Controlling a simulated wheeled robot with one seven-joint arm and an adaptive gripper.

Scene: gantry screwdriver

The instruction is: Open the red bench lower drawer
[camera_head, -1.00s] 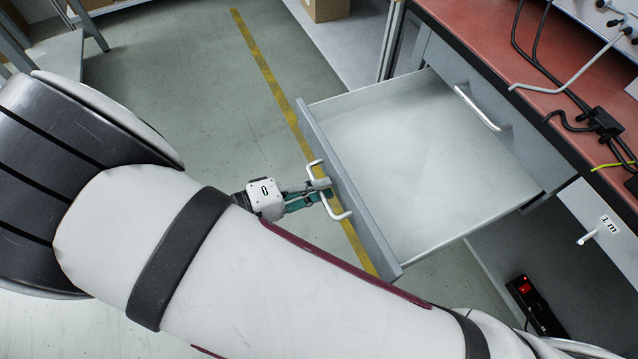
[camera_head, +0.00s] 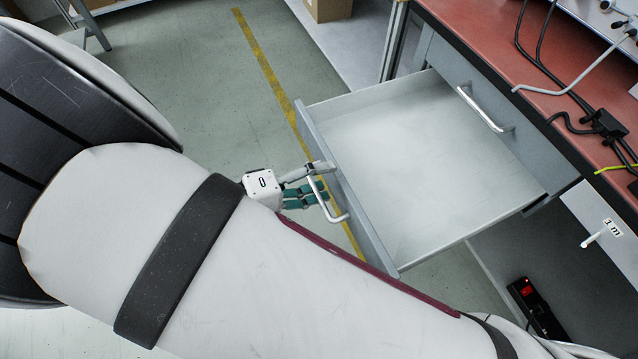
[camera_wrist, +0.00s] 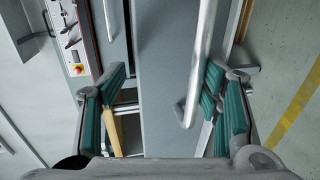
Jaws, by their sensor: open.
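The red bench (camera_head: 455,22) stands at the right with grey drawers under its top. Its lower drawer (camera_head: 425,150) is pulled far out and is empty. The drawer's pale bar handle (camera_head: 333,208) is on its grey front, and the handle also shows in the wrist view (camera_wrist: 203,50). My gripper (camera_head: 325,181) is open at the handle, its teal-padded fingers spread. In the wrist view, my gripper (camera_wrist: 165,85) faces the drawer front (camera_wrist: 162,60), with the bar close to the right finger. Whether they touch cannot be told.
The upper drawer's handle (camera_head: 485,108) sits above the open drawer, and that drawer is shut. Black cables (camera_head: 565,90) lie on the bench top. A power strip (camera_head: 535,308) is below at the right. Floor with a yellow line (camera_head: 265,62) is clear to the left.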

